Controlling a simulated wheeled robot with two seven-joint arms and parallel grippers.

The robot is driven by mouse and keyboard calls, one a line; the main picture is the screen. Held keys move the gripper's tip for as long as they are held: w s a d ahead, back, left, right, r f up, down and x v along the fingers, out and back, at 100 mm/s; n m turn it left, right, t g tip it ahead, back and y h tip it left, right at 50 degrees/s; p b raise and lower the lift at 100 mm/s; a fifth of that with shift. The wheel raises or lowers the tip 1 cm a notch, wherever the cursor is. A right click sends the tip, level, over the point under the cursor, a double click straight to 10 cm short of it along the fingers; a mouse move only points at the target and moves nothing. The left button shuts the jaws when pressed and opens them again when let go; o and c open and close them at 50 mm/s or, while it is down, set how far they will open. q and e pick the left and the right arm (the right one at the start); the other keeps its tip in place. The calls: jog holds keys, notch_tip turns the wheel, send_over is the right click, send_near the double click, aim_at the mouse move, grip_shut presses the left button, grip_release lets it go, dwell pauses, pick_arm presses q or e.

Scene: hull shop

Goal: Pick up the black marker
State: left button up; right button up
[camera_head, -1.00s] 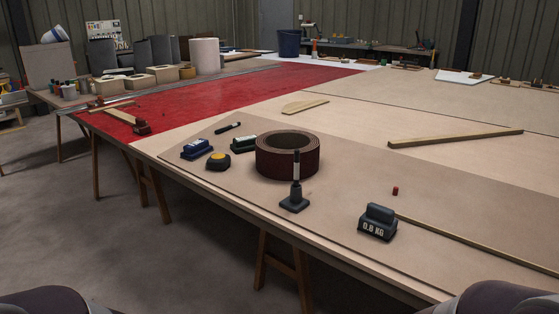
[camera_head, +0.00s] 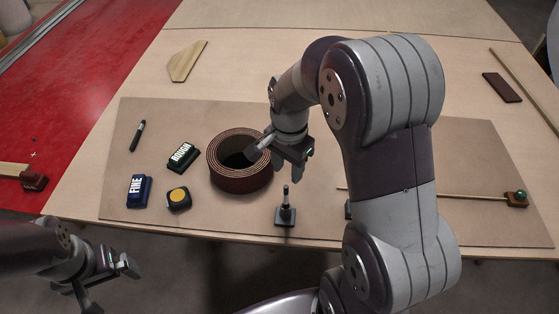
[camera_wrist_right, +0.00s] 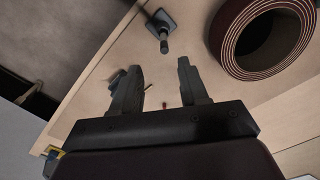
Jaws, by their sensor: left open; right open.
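A black marker (camera_head: 138,135) lies on the brown board at the left in the head view, left of the block marked ROUGH. I cannot tell whether the post is a marker too. My right gripper (camera_head: 276,166) is open and empty, above the board between the coiled roll and the post. My left gripper (camera_head: 112,288) is open and empty at the lower left, off the table's front edge.
A brown coiled roll (camera_head: 238,180) stands beside my right gripper. The ROUGH block (camera_head: 182,156), FINE block (camera_head: 139,190) and yellow-black tape measure (camera_head: 178,199) lie left of it. A small red piece (camera_wrist_right: 164,104) shows between the right jaws.

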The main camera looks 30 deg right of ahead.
aim_at(286, 195)
jog(key=f, duration=1.2)
jog(key=shift+w+d+f, duration=0.1)
jog(key=shift+w+f, duration=0.05)
jog(key=shift+w, duration=0.25)
grip_shut()
